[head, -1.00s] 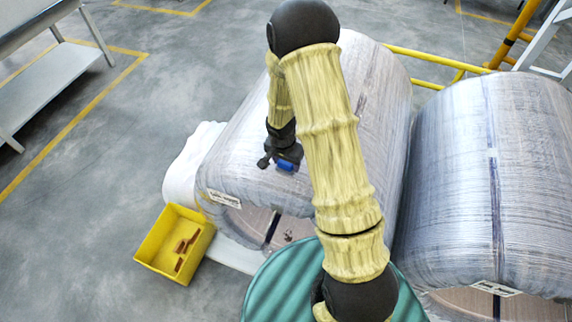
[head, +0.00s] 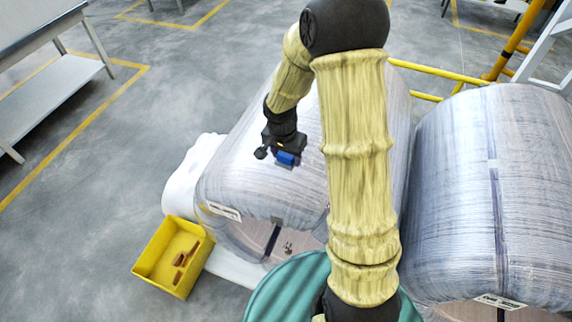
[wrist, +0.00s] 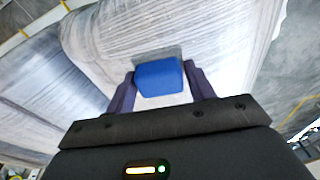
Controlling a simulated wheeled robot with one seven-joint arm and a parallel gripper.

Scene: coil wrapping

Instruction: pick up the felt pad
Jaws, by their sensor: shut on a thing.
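The felt pad is a small blue block (wrist: 159,77), and in the wrist view it sits between the two fingers of my gripper (wrist: 160,84). My gripper is shut on it. In the head view the blue pad (head: 286,158) shows at the tip of my gripper (head: 282,153), over the wrapped coil (head: 232,180). A grey patch borders the pad's far edge in the wrist view. I cannot tell from these views how far the pad is above the wrap.
A second wrapped coil (head: 455,190) lies to the right. A yellow bin (head: 150,262) with several brown pieces stands on the floor at left. Yellow rails (head: 440,72) run behind the coils. A grey bench (head: 50,90) stands at upper left, with open floor between.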

